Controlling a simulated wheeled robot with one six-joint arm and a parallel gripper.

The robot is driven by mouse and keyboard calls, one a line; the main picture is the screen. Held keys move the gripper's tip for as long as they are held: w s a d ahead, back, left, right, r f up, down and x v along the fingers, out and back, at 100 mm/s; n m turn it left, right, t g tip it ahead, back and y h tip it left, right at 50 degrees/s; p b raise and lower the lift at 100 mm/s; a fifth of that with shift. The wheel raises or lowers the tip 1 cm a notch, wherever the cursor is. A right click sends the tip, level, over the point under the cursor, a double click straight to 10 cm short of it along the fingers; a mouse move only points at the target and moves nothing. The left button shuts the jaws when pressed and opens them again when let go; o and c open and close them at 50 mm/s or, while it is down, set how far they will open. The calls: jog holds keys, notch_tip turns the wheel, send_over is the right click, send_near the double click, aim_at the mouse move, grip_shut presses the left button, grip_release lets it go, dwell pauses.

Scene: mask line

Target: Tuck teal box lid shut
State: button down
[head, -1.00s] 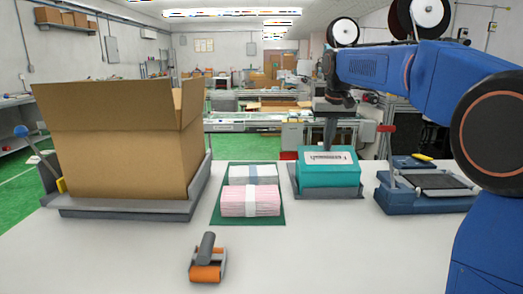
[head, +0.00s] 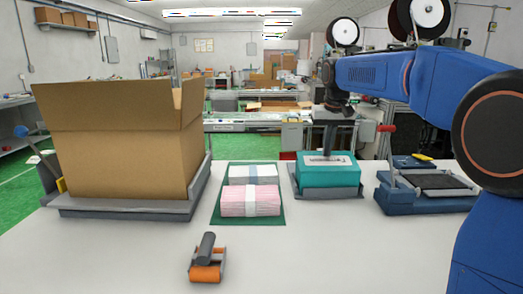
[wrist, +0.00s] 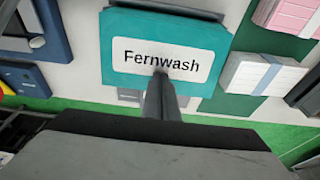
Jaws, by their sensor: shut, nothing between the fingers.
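The teal box (head: 328,171) stands in a grey holder (head: 300,192) on the white table. Its top bears a white label, which reads "Fernwash" in the wrist view (wrist: 203,78). The lid panel lies over the top; whether its edge is tucked in cannot be told. My gripper (head: 326,152) is shut and empty, pointing down at the box top near the label. In the wrist view its fingertips (wrist: 161,74) overlap the label's lower edge. Whether they touch the lid is not clear.
An open cardboard box (head: 125,150) stands at left. A green mat (head: 226,213) with pink and white bundles (head: 249,200) lies left of the teal box. A blue device (head: 425,200) stands at right. The front table is mostly clear.

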jog(key=shift+x, duration=0.8)
jog(key=shift+s, duration=0.2)
jog(key=shift+w+r+v, duration=0.1)
jog(key=shift+w+v, duration=0.2)
jog(key=shift+v, duration=1)
jog(key=shift+w+r+v, duration=0.1)
jog(key=shift+w+v, duration=0.2)
jog(key=shift+v, duration=0.95)
jog(key=shift+w+r+v, duration=0.1)
jog(key=shift+w+v, duration=0.25)
jog(key=shift+v, duration=0.95)
